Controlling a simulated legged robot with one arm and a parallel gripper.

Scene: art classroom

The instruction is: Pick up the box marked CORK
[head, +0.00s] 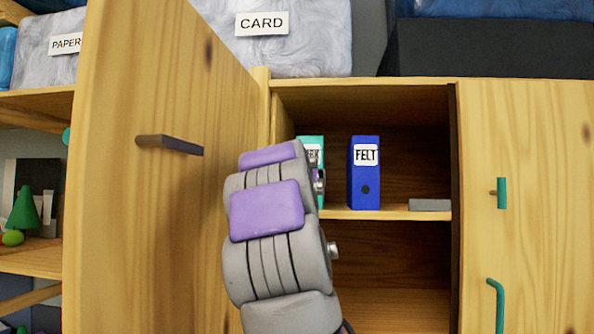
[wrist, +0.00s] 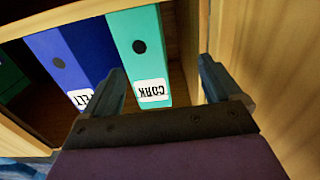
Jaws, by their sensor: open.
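The teal box marked CORK (wrist: 143,60) stands on the cupboard shelf. In the wrist view it appears upside down, its white label facing me. In the head view my arm covers most of it, and only a teal strip (head: 312,139) and part of the label show. My gripper (wrist: 163,85) is open in the wrist view. Its two fingers appear on either side of the CORK box's label end, and nothing is seen between them but the box and dark shelf space. I cannot tell whether the fingers touch the box. In the head view the fingers are hidden behind my arm.
A blue box marked FELT (head: 365,186) stands to the right of the CORK box in the head view. An open wooden door (head: 150,230) stands left of my arm. A flat grey item (head: 430,205) lies right on the shelf (head: 395,213). A closed door (head: 535,200) is farther right.

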